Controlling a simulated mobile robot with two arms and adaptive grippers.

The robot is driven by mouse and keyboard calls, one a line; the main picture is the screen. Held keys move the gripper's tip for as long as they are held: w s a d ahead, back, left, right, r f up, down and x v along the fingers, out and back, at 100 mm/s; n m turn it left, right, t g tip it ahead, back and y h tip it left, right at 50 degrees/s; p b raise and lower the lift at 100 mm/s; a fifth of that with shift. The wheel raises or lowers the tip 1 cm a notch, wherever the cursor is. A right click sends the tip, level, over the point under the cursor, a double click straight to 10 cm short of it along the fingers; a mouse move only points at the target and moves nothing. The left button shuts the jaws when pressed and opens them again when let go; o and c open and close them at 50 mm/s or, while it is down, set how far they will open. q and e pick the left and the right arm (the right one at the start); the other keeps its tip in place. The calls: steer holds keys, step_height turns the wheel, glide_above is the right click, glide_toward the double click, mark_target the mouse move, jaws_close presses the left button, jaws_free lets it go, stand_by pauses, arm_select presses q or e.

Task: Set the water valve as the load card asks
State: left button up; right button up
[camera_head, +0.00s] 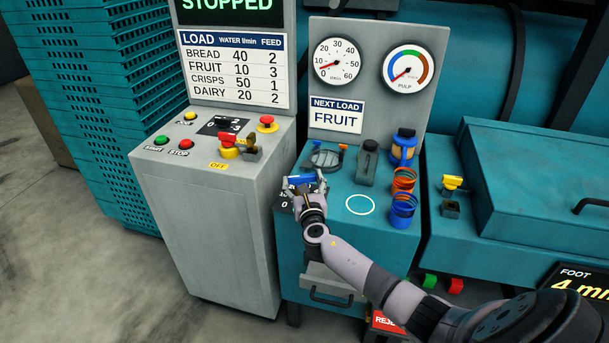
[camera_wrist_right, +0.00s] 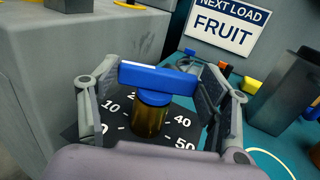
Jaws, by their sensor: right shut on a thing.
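The water valve has a blue bar handle (camera_head: 300,180) on a brass stem, at the left of the teal bench. In the right wrist view the blue handle (camera_wrist_right: 157,77) lies roughly crosswise over a black dial (camera_wrist_right: 185,128) with white numbers. My right gripper (camera_head: 306,186) is shut on the valve, a finger on each side; the handle hides part of the scale. The load card (camera_head: 336,116) reads NEXT LOAD FRUIT. The load table (camera_head: 236,72) lists FRUIT with water 10 and feed 3. My left gripper is not in view.
The grey cabinet (camera_head: 205,215) left of the bench carries START and STOP buttons, a red mushroom button (camera_head: 267,124) and a red-yellow switch (camera_head: 228,145). Orange coils (camera_head: 403,190) and a dark grey block (camera_head: 367,165) stand right of the valve. The display reads STOPPED.

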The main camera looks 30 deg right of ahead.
steer(key=m+g+h, duration=0.2)
steer(key=h, duration=0.1)
steer(key=shift+w+a+f, duration=0.1)
steer(key=shift+w+a, duration=0.1)
steer(key=shift+a, duration=0.1)
steer(key=shift+w+a+m+g+h+b, duration=0.1)
steer(key=shift+m+g+h+b, duration=0.8)
steer(key=shift+m+g+h, duration=0.4)
steer(key=shift+h, duration=0.3)
steer(key=o, duration=1.1)
steer(key=shift+o, duration=0.2)
